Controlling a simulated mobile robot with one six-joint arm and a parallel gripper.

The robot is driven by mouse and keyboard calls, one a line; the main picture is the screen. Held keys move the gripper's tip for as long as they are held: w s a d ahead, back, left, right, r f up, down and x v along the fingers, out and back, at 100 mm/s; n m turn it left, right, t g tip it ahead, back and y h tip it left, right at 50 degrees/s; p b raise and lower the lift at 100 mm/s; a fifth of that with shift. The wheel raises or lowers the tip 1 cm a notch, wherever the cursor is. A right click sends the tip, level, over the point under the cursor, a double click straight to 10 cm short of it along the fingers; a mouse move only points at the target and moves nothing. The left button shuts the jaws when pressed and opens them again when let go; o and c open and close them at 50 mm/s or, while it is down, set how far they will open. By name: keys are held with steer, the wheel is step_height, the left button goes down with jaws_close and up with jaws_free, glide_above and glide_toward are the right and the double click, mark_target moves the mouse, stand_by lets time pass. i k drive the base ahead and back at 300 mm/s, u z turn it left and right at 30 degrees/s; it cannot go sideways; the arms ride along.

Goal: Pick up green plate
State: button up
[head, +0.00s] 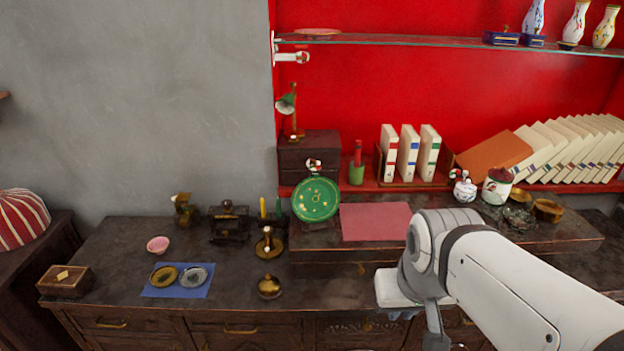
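The green plate (315,204) is round with small yellow marks on its face. It stands nearly upright on the dark wooden sideboard, at the left end of the raised section and in front of a dark box. My gripper (403,314) is at the lower right, in front of the sideboard and below and to the right of the plate, clearly apart from it. Its fingers are small and partly hidden by my arm, so I cannot tell whether they are open or shut.
A pink mat (376,221) lies right of the plate. Left of it stand a brass candle holder (268,244) and a dark ornate object (229,222). A brass lidded pot (269,287) sits in front. A glass shelf (420,41) with vases hangs above.

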mark_target(316, 199)
steer(key=i, duration=0.95)
